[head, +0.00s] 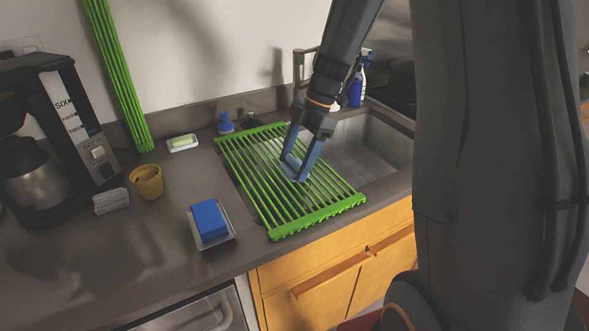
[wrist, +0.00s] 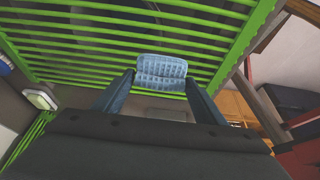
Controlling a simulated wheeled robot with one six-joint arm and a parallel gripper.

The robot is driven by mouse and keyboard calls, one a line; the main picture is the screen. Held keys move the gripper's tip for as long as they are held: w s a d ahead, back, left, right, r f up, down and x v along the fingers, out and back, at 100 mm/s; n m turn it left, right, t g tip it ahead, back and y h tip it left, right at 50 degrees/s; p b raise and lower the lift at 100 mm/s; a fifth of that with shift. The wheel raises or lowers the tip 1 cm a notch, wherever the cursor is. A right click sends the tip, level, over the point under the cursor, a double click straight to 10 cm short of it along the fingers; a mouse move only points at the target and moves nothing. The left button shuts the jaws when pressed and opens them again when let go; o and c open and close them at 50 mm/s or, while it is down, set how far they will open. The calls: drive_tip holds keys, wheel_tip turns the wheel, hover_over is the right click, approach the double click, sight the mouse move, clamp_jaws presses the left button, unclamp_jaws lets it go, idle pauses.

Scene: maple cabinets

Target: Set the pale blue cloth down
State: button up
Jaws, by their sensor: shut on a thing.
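The pale blue cloth (wrist: 161,73) is a small folded, ribbed piece, clear in the wrist view between my fingers. In the head view the cloth (head: 294,168) is small and partly hidden by the fingers. My gripper (head: 299,170) is shut on the cloth, over the green drying rack (head: 270,205). In the wrist view my gripper (wrist: 160,88) has one finger on each side of the cloth. The rack's green bars lie behind the cloth there. I cannot tell whether the cloth touches the bars.
The rack lies over part of the sink (head: 375,150). A blue sponge in a holder (head: 210,222), a yellow cup (head: 147,181), a grey cloth (head: 110,201) and a soap dish (head: 183,143) stand to the left. A coffee maker (head: 75,120) is at far left. The front left counter is bare.

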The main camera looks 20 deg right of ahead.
sight(296, 172)
drive_tip(key=shift+f+p, duration=0.5)
drive_tip(key=shift+f, duration=1.45)
drive_tip(key=shift+f, duration=0.15)
drive_tip(key=o, duration=1.1)
drive_tip(key=shift+c, duration=0.2)
drive_tip(key=s+b+v, duration=0.1)
drive_tip(key=b+v, duration=0.2)
drive_tip(key=v, duration=0.8)
drive_tip(key=s+a+f+m+h, duration=0.1)
drive_tip(key=s+f+m, duration=0.1)
drive_tip(key=s+m, duration=0.3)
drive_tip(key=s+a+f+m+t+h, duration=0.1)
drive_tip(key=s+f+m+h, duration=0.1)
drive_tip(key=m, duration=0.5)
drive_tip(key=s+a+f+m+h, duration=0.1)
drive_tip(key=s+a+f+m, duration=0.1)
drive_tip(key=s+m, duration=0.4)
drive_tip(key=shift+s+a+f+m+t, duration=0.1)
drive_tip(key=shift+s+f+m+t, duration=0.25)
drive_tip(key=shift+s+f, duration=0.5)
drive_tip(key=shift+s+a+f+m+h, duration=0.15)
drive_tip(key=shift+s+f+m+h, duration=0.2)
drive_tip(key=shift+s+m, duration=0.35)
